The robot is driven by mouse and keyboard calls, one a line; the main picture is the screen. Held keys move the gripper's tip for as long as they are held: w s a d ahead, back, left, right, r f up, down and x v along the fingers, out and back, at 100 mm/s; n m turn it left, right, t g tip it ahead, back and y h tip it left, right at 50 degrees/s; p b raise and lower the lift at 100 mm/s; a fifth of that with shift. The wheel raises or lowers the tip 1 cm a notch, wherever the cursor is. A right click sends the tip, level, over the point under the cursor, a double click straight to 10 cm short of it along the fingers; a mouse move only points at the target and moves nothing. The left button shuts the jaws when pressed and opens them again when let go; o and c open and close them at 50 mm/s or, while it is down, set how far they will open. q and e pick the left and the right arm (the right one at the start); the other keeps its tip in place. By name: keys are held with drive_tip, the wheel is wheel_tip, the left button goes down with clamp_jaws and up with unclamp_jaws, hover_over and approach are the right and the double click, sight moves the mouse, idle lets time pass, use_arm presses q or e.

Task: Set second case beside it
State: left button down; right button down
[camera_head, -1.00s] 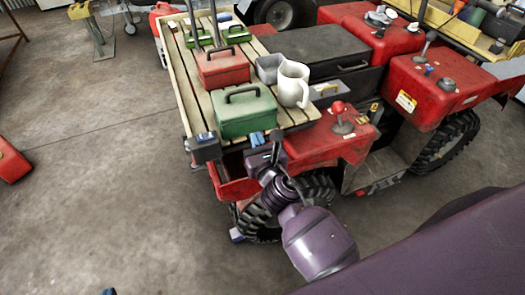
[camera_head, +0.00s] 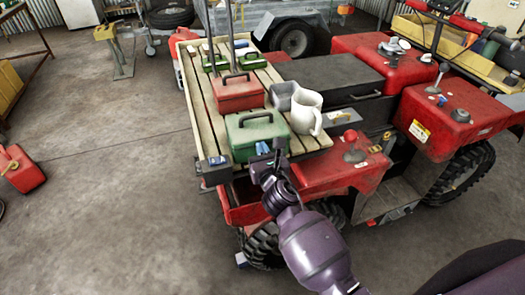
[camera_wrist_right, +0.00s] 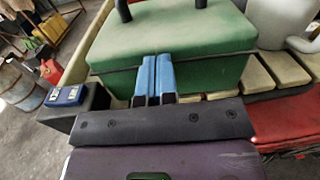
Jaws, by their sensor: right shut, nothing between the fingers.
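A green case (camera_head: 256,136) with a dark handle stands at the near end of the slatted wooden rack (camera_head: 203,118) on the quad. A red case (camera_head: 238,93) stands just behind it. My right gripper (camera_head: 263,148) is at the near side of the green case. In the right wrist view its blue fingers (camera_wrist_right: 152,76) are together with nothing between them, in front of the green case's near wall (camera_wrist_right: 185,70). I cannot tell whether they touch it. The handle top is cut off there. My left gripper is out of view.
A white jug (camera_head: 306,112) and a grey bin (camera_head: 283,96) stand right of the cases. Smaller green cases (camera_head: 216,62) sit toward the rack's far end. A small dark box with a blue top (camera_head: 216,165) is at the near left corner.

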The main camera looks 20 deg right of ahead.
sight(254, 128)
drive_tip(key=w+b, duration=0.1)
drive_tip(key=w, duration=0.8)
drive_tip(key=shift+d, duration=0.15)
drive_tip(key=shift+w, duration=0.35)
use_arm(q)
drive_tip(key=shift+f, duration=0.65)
use_arm(e)
drive_tip(key=shift+d, duration=0.1)
